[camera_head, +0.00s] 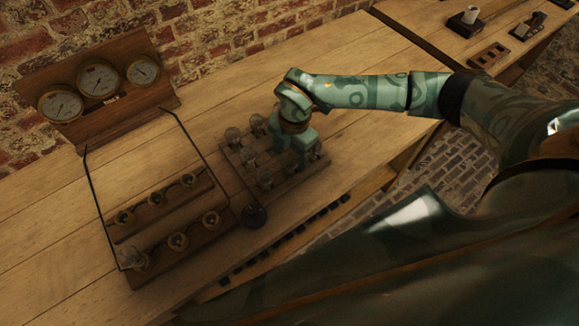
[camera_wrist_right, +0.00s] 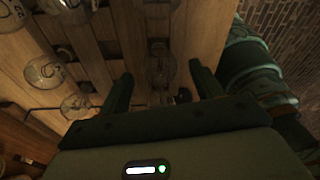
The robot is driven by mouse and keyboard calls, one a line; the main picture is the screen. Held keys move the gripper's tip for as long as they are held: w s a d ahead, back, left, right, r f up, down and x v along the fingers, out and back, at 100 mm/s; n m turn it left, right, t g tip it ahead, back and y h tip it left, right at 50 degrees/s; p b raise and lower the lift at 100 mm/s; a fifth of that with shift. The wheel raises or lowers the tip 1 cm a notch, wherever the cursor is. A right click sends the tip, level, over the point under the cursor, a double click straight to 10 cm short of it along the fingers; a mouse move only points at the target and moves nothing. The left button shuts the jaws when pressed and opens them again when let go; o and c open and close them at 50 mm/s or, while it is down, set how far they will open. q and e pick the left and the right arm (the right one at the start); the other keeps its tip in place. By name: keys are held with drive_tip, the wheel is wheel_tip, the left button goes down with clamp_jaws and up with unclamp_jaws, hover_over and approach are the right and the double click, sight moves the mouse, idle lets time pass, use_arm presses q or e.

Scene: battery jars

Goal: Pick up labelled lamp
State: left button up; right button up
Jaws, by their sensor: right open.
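A wooden rack (camera_head: 240,183) on the bench holds several clear glass lamps, among them one at its left end (camera_head: 233,137). I cannot make out which lamp bears a label. My right gripper (camera_head: 294,150) points down over the right part of the rack and hides some lamps. In the right wrist view its two fingers are apart, with a glass lamp (camera_wrist_right: 160,68) seen in the gap between them. I cannot tell whether the fingers touch it. More lamps (camera_wrist_right: 45,72) show to the left there. My left gripper is not in view.
A gauge panel (camera_head: 100,85) leans at the brick wall. Bench behind the rack is clear.

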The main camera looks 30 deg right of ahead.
wheel_tip(320, 180, down, 2)
drive_tip(key=shift+a+f, duration=0.15)
drive_tip(key=shift+f, duration=0.1)
drive_tip(key=shift+s, duration=0.1)
drive_tip(key=shift+c, duration=0.4)
drive_tip(key=c, duration=1.1)
drive_tip(key=shift+o, duration=0.2)
